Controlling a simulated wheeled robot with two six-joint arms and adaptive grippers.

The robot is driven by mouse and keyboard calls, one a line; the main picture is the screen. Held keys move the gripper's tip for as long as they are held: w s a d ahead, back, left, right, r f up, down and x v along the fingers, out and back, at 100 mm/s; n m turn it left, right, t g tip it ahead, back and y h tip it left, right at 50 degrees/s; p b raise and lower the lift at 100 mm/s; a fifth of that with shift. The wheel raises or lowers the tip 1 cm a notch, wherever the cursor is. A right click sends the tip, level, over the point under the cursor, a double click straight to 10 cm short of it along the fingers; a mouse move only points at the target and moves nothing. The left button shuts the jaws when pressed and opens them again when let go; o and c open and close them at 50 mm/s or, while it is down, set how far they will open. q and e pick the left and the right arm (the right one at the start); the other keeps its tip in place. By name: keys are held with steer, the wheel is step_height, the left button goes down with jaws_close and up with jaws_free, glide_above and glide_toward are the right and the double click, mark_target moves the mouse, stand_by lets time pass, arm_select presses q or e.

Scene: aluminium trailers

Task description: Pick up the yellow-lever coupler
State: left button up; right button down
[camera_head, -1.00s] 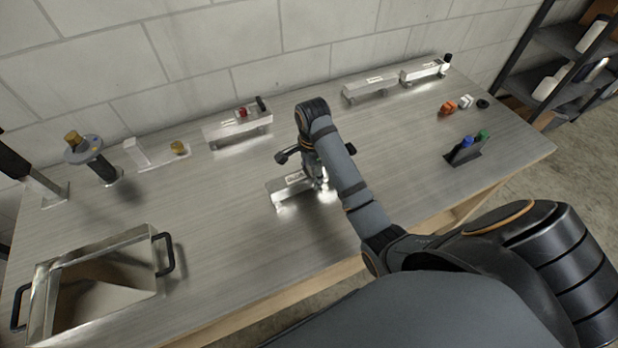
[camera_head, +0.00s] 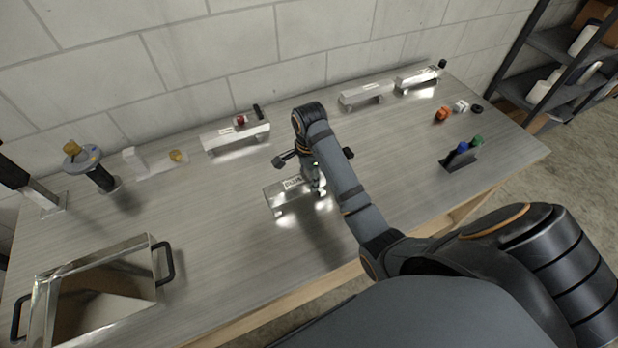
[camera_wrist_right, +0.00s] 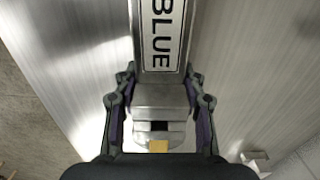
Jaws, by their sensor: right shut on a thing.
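A silver metal coupler (camera_head: 288,192) with a white label is under my right gripper (camera_head: 312,178) in the middle of the bench. In the right wrist view the coupler (camera_wrist_right: 160,95) lies between the two fingers, its label reads BLUE, and a small yellow lever (camera_wrist_right: 158,146) shows at its near end. My right gripper (camera_wrist_right: 158,115) is shut on the coupler's body. A dark shadow lies on the bench beside it, but I cannot tell whether it touches the top. The arm hides the coupler's right end in the head view. My left gripper is not in view.
A coupler with a red part (camera_head: 235,137) stands behind, near the wall. More silver couplers (camera_head: 361,95) stand at the back right. The bench (camera_head: 230,240) is clear between box and gripper.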

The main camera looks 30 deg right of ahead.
steer(key=s+a+r+p, duration=0.2)
steer(key=s+r+p, duration=0.4)
steer(key=s+a+r+p, duration=0.2)
steer(key=s+r+p, duration=0.3)
steer(key=s+p, duration=0.1)
steer(key=shift+s+a+r, duration=0.35)
steer(key=shift+s, duration=0.25)
